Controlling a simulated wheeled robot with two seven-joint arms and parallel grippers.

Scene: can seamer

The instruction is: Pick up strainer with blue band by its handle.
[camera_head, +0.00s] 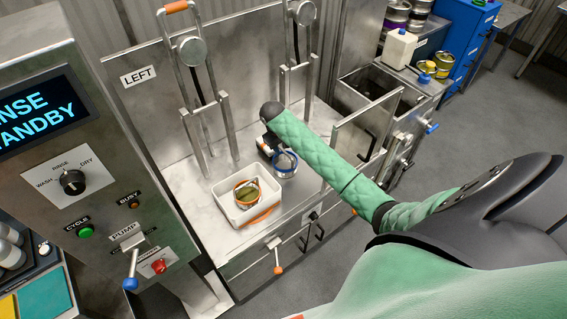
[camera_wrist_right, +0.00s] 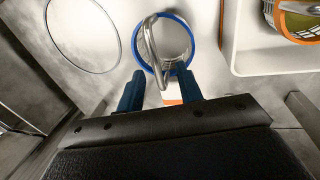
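The strainer with the blue band (camera_head: 286,172) stands on the steel work surface, right of a white tray. In the right wrist view its blue rim (camera_wrist_right: 193,45) and mesh basket show from above, with its grey metal handle (camera_wrist_right: 150,50) arching over it. My right gripper (camera_wrist_right: 160,75) is open, its two blue fingers apart at the near side of the rim. The near end of the handle lies between the fingertips; I see a gap on each side. In the head view my right gripper (camera_head: 269,148) is partly hidden by my forearm. My left gripper is not in view.
The white tray (camera_head: 222,211) holds an orange-banded strainer (camera_head: 246,188) with greenish contents, close by on the left. Upright metal frames (camera_head: 190,125) stand behind. A control panel (camera_head: 75,170) is at the left. A ring outline (camera_wrist_right: 48,38) marks the surface beside the blue strainer.

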